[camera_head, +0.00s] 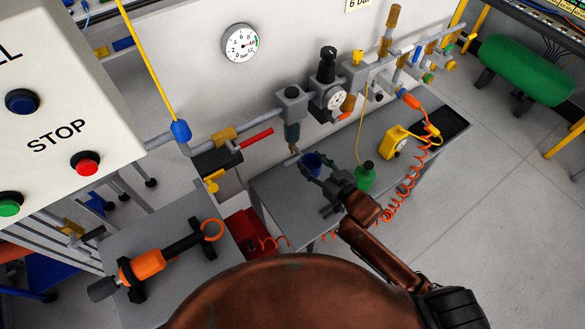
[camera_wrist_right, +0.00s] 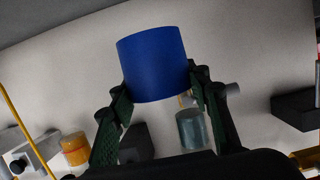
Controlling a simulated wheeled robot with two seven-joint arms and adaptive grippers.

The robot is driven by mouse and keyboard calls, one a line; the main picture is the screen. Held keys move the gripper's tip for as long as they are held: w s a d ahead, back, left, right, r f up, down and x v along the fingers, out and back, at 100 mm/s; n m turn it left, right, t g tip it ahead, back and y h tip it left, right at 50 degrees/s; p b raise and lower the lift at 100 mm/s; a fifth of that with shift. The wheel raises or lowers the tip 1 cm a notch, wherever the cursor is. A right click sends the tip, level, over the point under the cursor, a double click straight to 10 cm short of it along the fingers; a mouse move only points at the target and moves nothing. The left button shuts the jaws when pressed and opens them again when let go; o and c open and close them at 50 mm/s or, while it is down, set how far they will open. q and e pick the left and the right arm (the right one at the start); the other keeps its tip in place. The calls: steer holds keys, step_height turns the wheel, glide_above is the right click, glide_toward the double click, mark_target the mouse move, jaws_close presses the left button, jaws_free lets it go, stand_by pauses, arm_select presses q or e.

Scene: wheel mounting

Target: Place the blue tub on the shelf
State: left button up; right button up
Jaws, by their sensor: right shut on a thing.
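The blue tub (camera_head: 312,160) is between the fingers of my right gripper (camera_head: 318,172), over the left part of a long grey shelf-like surface (camera_head: 275,197). In the right wrist view my right gripper (camera_wrist_right: 158,90) is shut on the tub (camera_wrist_right: 153,62), with one finger on each side. The tub looks a little tilted there. I cannot tell from these views whether its base touches the surface. My left gripper is not in view.
A green bottle (camera_head: 365,177) stands close right of my right gripper. A yellow device (camera_head: 397,143) and a coiled orange hose (camera_head: 408,190) are further right. Pipes with a regulator (camera_head: 328,97) run along the back. An orange tool (camera_head: 150,264) lies on the left table.

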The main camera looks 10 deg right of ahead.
steer(key=w+a+f, duration=0.1)
steer(key=w+f, duration=0.1)
steer(key=w+a+f+b, duration=0.1)
steer(key=a+f, duration=0.1)
steer(key=w+a+f, duration=0.2)
steer(key=shift+w+f+b, duration=0.35)
steer(key=shift+w+a+f, duration=0.1)
steer(key=shift+w+f, duration=0.1)
steer(key=shift+f, duration=0.1)
step_height(320, 180, down, 3)
steer(key=shift+a+r+b, duration=0.1)
steer(key=shift+r+b, duration=0.05)
steer(key=shift+b, duration=0.35)
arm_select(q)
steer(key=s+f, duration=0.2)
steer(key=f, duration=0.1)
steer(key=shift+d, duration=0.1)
arm_select(e)
steer(key=shift+f, duration=0.2)
steer(key=shift+f, duration=0.15)
steer(key=o, duration=1.3)
steer(key=shift+c, duration=0.2)
